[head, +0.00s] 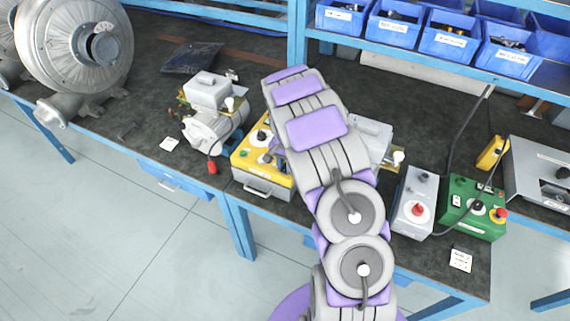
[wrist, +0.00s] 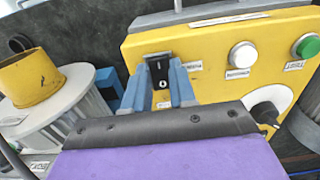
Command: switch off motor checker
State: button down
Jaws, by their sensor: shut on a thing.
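The motor checker is a yellow box (head: 250,160) on the bench in the head view, partly hidden by my arm. In the wrist view its yellow panel (wrist: 205,38) fills the upper right. A black rocker switch (wrist: 160,69) sits at the panel's left end, with a white mark on its lower half. A white button (wrist: 243,53), a green button (wrist: 307,46) and a black knob (wrist: 266,110) lie to its right. My gripper (wrist: 159,78) has its two blue-grey fingers on either side of the switch, shut on it.
A small grey motor unit (head: 208,125) stands left of the checker. A grey box with a red knob (head: 415,205) and a green control box (head: 475,208) stand to the right. A large blower (head: 75,45) is at the far left. Blue bins (head: 395,25) line the back shelf.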

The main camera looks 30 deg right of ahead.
jog(key=shift+w+r+g+y+p, duration=0.1)
jog(key=shift+w+g+y+p, duration=0.05)
jog(key=shift+g+y+p, duration=0.6)
jog(key=shift+d+y+p, duration=0.15)
jog(key=shift+y+p, duration=0.3)
jog(key=shift+p, duration=0.05)
jog(key=c, duration=0.9)
grip_release()
jog(key=shift+w+p+v, duration=0.15)
jog(key=shift+p+v, duration=0.3)
jog(key=shift+v, duration=3.85)
jog(key=shift+w+p+v, duration=0.2)
jog(key=shift+p+v, duration=0.2)
jog(key=shift+v, duration=3.9)
